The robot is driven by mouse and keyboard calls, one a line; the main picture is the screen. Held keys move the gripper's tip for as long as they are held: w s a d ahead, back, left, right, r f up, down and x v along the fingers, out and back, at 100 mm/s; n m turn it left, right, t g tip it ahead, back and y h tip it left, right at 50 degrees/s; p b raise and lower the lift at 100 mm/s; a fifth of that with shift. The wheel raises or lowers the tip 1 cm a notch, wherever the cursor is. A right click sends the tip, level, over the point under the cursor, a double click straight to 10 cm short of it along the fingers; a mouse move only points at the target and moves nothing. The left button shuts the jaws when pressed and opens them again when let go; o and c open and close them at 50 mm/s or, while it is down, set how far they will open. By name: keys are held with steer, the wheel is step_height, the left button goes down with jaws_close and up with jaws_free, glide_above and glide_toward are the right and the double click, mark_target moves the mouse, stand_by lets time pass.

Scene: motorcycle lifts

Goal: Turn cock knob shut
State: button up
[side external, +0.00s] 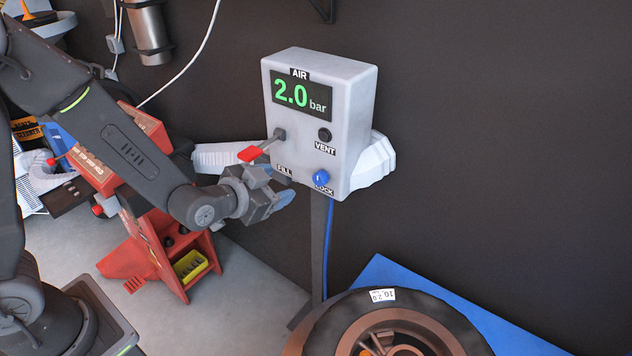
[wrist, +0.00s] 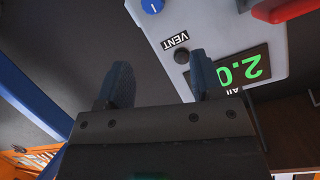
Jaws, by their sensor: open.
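The blue cock knob (side external: 320,177) sits low on the front of the grey air box (side external: 353,120), just above a label partly readable as COCK. It also shows at the top edge of the wrist view (wrist: 152,6), with a pale mark on its face. My gripper (side external: 280,190) is left of the knob and apart from it, near the box's lower left. In the wrist view my gripper (wrist: 160,72) has its two blue fingers spread with nothing between them. The box's display (side external: 302,95) reads 2.0 bar.
A red-tipped lever (side external: 250,154) sticks out from the box's left, just above my gripper. A black VENT button (side external: 325,135) sits above the knob. A tyre (side external: 400,310) lies below right by a blue surface (side external: 385,272). A red cabinet (side external: 175,250) stands behind my arm.

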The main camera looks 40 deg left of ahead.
mark_target(318, 180)
step_height(318, 180, down, 7)
steer(key=s+d+m+t, duration=0.1)
steer(key=s+m+t, duration=0.1)
steer(key=m+t, duration=0.15)
steer(key=shift+t, duration=0.35)
steer(key=w, duration=1.4)
steer(key=shift+w+r, duration=0.1)
steer(key=shift+c, duration=0.4)
steer(key=c, duration=0.8)
steer(key=shift+c, duration=0.2)
